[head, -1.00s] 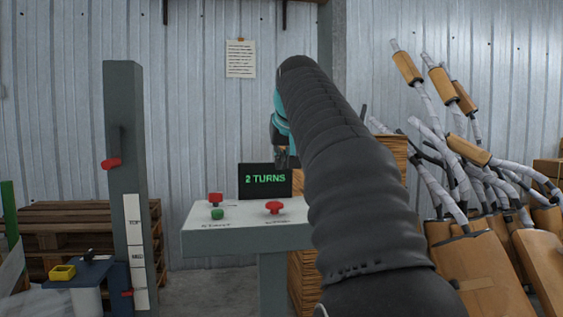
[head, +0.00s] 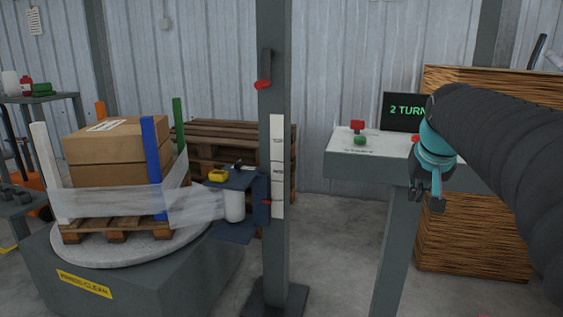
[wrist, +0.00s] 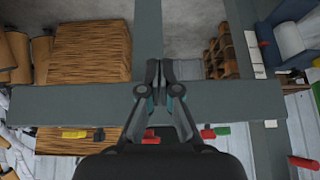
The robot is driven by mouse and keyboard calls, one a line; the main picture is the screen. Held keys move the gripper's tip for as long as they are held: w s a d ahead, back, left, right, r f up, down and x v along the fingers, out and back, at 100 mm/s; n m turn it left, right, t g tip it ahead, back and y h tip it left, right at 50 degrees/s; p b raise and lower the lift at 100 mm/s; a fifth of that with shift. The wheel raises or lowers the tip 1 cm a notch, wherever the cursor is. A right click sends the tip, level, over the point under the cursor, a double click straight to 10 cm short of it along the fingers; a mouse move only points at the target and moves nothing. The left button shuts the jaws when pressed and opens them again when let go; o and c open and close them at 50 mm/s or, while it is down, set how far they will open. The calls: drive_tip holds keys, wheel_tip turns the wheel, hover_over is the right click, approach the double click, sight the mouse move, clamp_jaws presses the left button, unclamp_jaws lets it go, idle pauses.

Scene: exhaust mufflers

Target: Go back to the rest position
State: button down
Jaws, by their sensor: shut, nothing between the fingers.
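My gripper (head: 428,196) hangs at the end of my arm in the head view, in front of the grey control console (head: 350,168) and pointing down. The wrist view shows its two fingers (wrist: 160,72) closed together with nothing between them. The console carries a red button (head: 357,126), a green button (head: 360,141) and a dark screen (head: 402,110) with green text, "2 TURN" readable. My arm hides part of the screen and the right side of the console.
A grey mast (head: 276,230) with a film carriage (head: 232,180) stands left of the console. Further left, a turntable (head: 130,248) bears a pallet (head: 115,228) with boxes (head: 118,150) and stretch film around its lower part. Bare floor shows between mast and console.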

drive_tip(key=s+a+f+n, duration=0.1)
drive_tip(key=s+a+f, duration=0.5)
drive_tip(key=s, duration=0.5)
drive_tip(key=s+a+f+n+y, duration=0.1)
drive_tip(key=s+a+f, duration=0.5)
drive_tip(key=s+f, duration=0.5)
drive_tip(key=shift+s+n+g+y, duration=0.3)
drive_tip(key=shift+s+n, duration=0.1)
drive_tip(key=shift+s, duration=0.25)
